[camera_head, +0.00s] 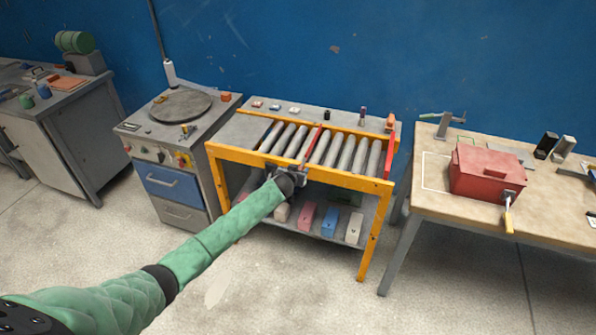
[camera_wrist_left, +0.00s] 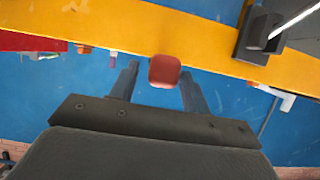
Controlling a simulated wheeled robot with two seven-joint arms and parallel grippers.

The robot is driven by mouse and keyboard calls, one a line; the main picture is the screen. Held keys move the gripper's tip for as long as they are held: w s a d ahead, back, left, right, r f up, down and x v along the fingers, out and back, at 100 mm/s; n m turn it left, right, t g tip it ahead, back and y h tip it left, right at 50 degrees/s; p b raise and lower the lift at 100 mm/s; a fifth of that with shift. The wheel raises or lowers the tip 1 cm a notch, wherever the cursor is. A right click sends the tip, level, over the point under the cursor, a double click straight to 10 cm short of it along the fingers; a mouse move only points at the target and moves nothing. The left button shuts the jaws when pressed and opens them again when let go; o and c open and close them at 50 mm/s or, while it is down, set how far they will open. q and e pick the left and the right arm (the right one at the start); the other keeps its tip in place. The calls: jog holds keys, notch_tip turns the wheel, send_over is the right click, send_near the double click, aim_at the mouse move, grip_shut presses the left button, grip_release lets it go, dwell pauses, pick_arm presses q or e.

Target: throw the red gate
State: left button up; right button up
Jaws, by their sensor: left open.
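The red gate (camera_head: 313,143) is a thin red bar lying across the rollers of the yellow-framed roller table. My left gripper (camera_head: 290,174) is at the table's front yellow rail, close to the near end of this bar, and hides part of the rail there. In the left wrist view a rounded red knob (camera_wrist_left: 164,71) shows between the two fingertips of the open gripper (camera_wrist_left: 160,75), with a gap on both sides. Whether the knob joins the bar is hidden in the head view. My right gripper is not in view.
The yellow rail (camera_wrist_left: 110,28) crosses the left wrist view, with a black bracket (camera_wrist_left: 259,36) on it. Coloured blocks (camera_head: 329,221) stand on the shelf below. A grey cabinet (camera_head: 182,208) stands left, and a workbench with a red box (camera_head: 487,172) right.

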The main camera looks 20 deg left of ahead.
pick_arm(q)
jog(key=shift+s, duration=0.5)
jog(key=b+v, duration=0.2)
jog(key=v, duration=0.5)
jog(key=shift+r+b, duration=0.2)
jog(key=shift+b, duration=0.15)
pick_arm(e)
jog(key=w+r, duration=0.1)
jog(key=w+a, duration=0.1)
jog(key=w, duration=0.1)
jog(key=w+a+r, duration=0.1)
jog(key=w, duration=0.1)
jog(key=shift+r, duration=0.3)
pick_arm(q)
jog(key=shift+w, duration=0.15)
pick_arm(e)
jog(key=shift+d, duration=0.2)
